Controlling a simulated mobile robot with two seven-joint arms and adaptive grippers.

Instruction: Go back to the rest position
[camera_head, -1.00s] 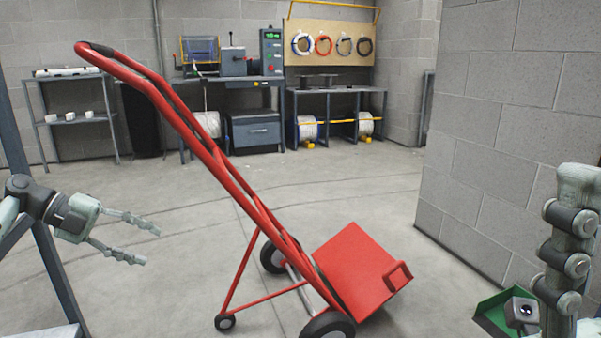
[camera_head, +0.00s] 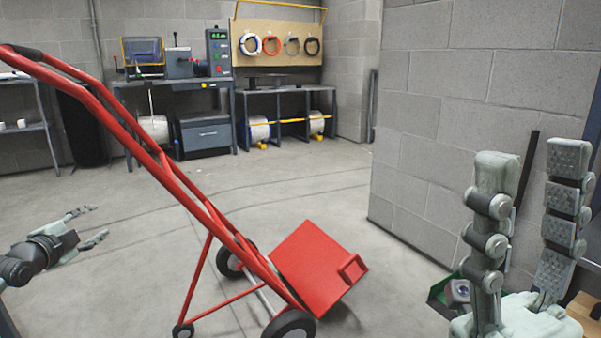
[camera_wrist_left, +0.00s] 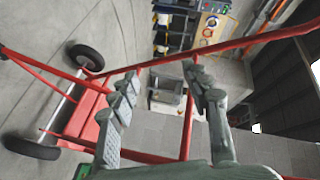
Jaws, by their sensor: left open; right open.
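A red hand truck (camera_head: 318,268) stands tilted in the middle of the head view, with its handle up at the left and its plate and black wheels low on the right. Its red frame also crosses the left wrist view (camera_wrist_left: 65,88). My left gripper (camera_head: 96,223) is low at the left, to the left of the truck's rails. It is open and empty; in the left wrist view its two fingers (camera_wrist_left: 160,72) are spread, with red tubes behind them. My right gripper (camera_head: 533,160) points up at the right, open and empty, apart from the truck.
A block wall (camera_head: 430,150) stands close on the right, behind my right gripper. A green tray (camera_head: 438,288) is partly seen at its foot. Workbenches (camera_head: 190,84) and a pegboard with cable coils (camera_head: 282,28) line the back. The floor between is clear.

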